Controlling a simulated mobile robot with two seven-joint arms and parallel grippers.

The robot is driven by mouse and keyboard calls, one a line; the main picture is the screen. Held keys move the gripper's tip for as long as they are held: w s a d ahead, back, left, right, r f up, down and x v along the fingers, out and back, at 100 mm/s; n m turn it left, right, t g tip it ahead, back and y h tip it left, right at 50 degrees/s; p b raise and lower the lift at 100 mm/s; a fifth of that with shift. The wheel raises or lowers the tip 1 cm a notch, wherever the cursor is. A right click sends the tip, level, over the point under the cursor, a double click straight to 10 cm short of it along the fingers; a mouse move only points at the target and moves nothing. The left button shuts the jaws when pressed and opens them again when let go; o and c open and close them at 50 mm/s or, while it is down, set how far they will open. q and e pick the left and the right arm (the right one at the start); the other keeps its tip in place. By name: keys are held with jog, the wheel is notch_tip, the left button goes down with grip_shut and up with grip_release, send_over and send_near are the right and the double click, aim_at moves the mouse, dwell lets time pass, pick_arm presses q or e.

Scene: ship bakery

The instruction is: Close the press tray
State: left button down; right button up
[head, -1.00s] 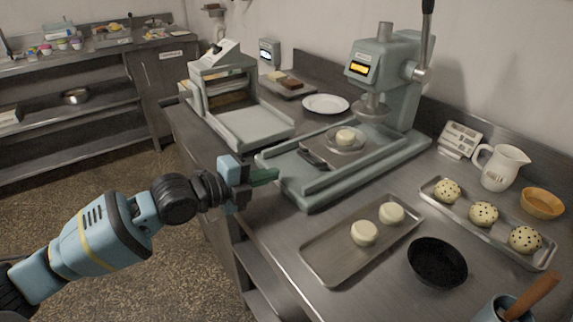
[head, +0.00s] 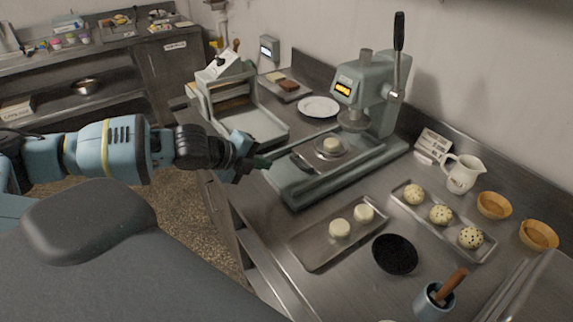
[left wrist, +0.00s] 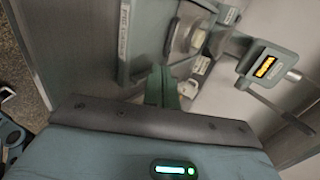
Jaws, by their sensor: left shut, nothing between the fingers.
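The grey-green press (head: 365,95) stands at the back of the counter with its lever raised and a lit yellow display. Its tray (head: 312,163) sits out in front on the base rails (head: 300,196), with a dark bar at its near left end. A pale dough piece (head: 333,144) lies on a round plate on the tray, in front of the press head. My left gripper (head: 264,162) is shut and empty just left of the tray's near end; contact cannot be told. The left wrist view shows its green fingers (left wrist: 158,86) and the press display (left wrist: 265,68). My right gripper is out of view.
A second grey-green device (head: 228,95) stands left of the press, with a white plate (head: 318,106) behind. In front lie a tray (head: 312,255) with two dough pieces, a black bowl (head: 395,254) and a tray (head: 406,204) of speckled dough balls.

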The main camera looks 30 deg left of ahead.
pick_arm(q)
jog(key=x, duration=1)
jog(key=shift+r, duration=0.1)
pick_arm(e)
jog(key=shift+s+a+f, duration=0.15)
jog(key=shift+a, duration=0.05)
